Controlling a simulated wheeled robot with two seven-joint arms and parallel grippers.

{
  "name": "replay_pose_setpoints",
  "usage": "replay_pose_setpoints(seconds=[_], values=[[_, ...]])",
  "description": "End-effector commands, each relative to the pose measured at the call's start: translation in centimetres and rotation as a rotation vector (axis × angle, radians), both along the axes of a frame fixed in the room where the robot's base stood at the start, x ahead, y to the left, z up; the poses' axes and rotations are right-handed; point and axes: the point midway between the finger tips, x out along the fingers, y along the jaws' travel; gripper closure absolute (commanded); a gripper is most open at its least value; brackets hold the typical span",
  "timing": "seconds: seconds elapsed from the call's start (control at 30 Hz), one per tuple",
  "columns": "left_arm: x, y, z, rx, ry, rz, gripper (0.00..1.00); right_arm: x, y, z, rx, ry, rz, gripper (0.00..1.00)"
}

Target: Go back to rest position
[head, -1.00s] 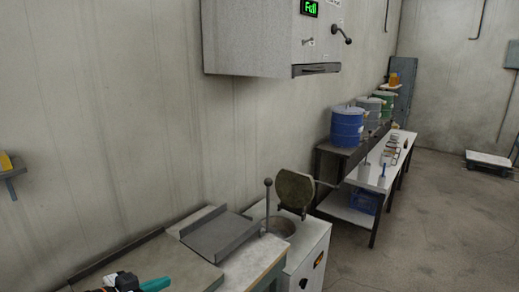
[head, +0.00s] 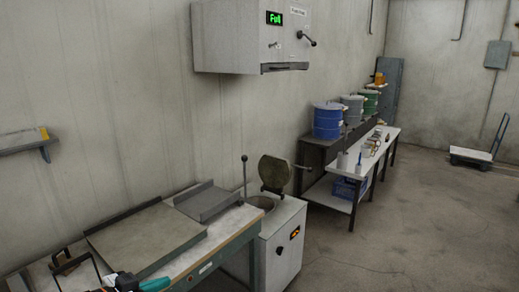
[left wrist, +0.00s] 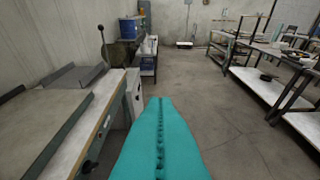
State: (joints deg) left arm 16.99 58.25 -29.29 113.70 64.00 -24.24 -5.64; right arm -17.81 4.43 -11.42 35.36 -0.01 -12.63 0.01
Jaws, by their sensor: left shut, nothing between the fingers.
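My left gripper (head: 150,284) shows at the bottom edge of the head view, black and teal, in front of the near workbench (head: 222,250). In the left wrist view its two teal fingers (left wrist: 158,100) lie pressed together along a seam, with nothing between them. They point out over the floor, just right of the bench. My right gripper is in neither view now.
A white furnace (head: 284,245) with its round lid (head: 275,173) raised stands at the bench's end. Blue, grey and green drums stand beyond. The floor (left wrist: 215,110) to the right is open; tables (left wrist: 265,85) stand farther right.

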Motion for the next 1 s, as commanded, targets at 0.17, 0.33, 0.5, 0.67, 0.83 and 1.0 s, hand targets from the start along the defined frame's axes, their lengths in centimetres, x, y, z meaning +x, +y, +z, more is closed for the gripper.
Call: replay_pose_setpoints(seconds=[0.17, 0.33, 0.5, 0.67, 0.83, 1.0], values=[[0.6, 0.7, -1.6, 0.002, 0.008, 0.029, 1.00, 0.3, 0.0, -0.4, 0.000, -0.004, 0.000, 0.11], [1.5, 1.8, -4.1, 0.007, 0.021, 0.074, 1.00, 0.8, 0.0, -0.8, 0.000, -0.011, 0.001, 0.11], [2.4, 3.4, -7.8, 0.018, 0.041, 0.137, 1.00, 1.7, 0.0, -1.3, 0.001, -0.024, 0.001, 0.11], [2.9, 5.3, -13.1, 0.040, 0.080, 0.213, 1.00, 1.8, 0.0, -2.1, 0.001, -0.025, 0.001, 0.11], [2.2, 7.7, -21.4, 0.079, 0.151, 0.313, 1.00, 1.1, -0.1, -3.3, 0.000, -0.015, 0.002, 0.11], [-1.5, 10.0, -33.4, 0.152, 0.279, 0.425, 1.00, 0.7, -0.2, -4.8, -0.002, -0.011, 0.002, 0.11]])
